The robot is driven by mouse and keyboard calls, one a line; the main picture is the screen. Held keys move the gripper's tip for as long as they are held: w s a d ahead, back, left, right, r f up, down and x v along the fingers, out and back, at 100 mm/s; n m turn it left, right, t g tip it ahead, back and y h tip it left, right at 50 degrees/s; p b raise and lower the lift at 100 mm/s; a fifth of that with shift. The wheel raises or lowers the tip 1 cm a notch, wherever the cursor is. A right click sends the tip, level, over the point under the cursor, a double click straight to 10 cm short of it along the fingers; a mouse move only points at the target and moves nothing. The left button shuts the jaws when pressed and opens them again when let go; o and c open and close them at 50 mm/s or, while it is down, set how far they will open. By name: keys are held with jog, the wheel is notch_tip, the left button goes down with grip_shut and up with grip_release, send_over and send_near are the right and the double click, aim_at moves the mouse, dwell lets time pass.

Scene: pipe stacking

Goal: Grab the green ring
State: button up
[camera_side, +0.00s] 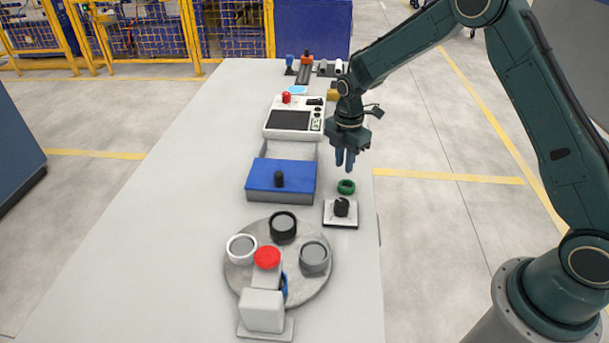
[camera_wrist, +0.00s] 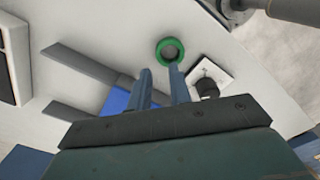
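The green ring (camera_side: 346,187) lies flat on the light table, just behind a black knob on a white square plate (camera_side: 341,213). In the wrist view the green ring (camera_wrist: 170,42) lies beyond the fingertips, closest to the right finger. My gripper (camera_side: 345,164) points down above the table, a little behind the ring in the side view. Its two blue fingers are apart with nothing between them, as the wrist view (camera_wrist: 160,68) also shows. I cannot tell the exact height of the fingertips above the ring.
A grey box with a blue lid (camera_side: 280,177) stands left of the ring. A round grey turntable (camera_side: 240,279) with several cups is at the front. A white control panel (camera_side: 291,105) stands behind. The table's right edge is close to the ring.

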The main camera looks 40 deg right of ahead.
aim_at(342, 181)
jog(key=shift+f, duration=0.3)
jog(key=shift+f, duration=2.6)
grip_shut()
